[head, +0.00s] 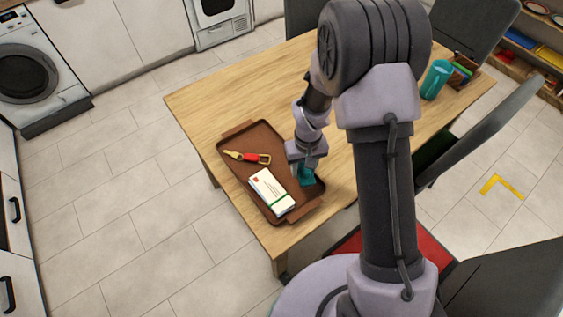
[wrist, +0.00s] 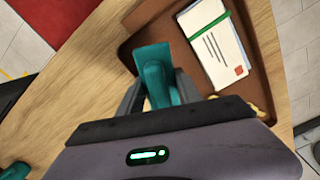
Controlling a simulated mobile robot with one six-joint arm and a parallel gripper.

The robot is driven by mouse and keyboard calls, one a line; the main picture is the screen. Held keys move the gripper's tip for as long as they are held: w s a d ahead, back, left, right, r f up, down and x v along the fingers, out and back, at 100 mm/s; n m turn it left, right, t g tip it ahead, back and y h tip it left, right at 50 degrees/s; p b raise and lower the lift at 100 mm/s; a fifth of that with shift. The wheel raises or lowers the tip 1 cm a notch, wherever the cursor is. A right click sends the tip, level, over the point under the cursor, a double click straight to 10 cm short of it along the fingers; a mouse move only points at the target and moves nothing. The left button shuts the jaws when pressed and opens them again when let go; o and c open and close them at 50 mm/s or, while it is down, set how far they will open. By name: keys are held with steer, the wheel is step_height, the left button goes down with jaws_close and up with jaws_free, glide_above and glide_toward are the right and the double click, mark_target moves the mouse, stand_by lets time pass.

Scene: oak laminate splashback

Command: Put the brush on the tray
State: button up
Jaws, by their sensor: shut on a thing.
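The brown tray (head: 236,172) lies on the near left part of the wooden table. My gripper (wrist: 157,88) is shut on a teal brush (wrist: 153,58), with a finger on each side of its handle. In the head view the brush (head: 307,178) shows just below my gripper (head: 304,166), at the tray's right end. In the wrist view it overlaps the tray's corner (wrist: 131,45). I cannot tell whether it touches the tray. My arm hides part of the tray's right side and the table.
On the tray lie a white bundle of envelopes with a green band (head: 270,193) and a red and yellow tool (head: 248,157). A teal cup (head: 436,80) and a small dark box (head: 463,73) stand at the table's far right. Chairs surround the table (head: 215,95), whose far left is bare.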

steer(key=b, duration=0.1)
glide_above(286, 167)
steer(key=shift+s+f, duration=0.2)
steer(key=shift+f, duration=0.2)
steer(key=shift+w+a+f, duration=0.1)
steer(key=shift+w+f, duration=0.05)
steer(key=shift+f, duration=0.1)
steer(key=shift+f+b, duration=0.75)
steer(key=shift+f, duration=0.7)
steer(key=shift+f, duration=0.15)
steer(key=o, duration=1.3)
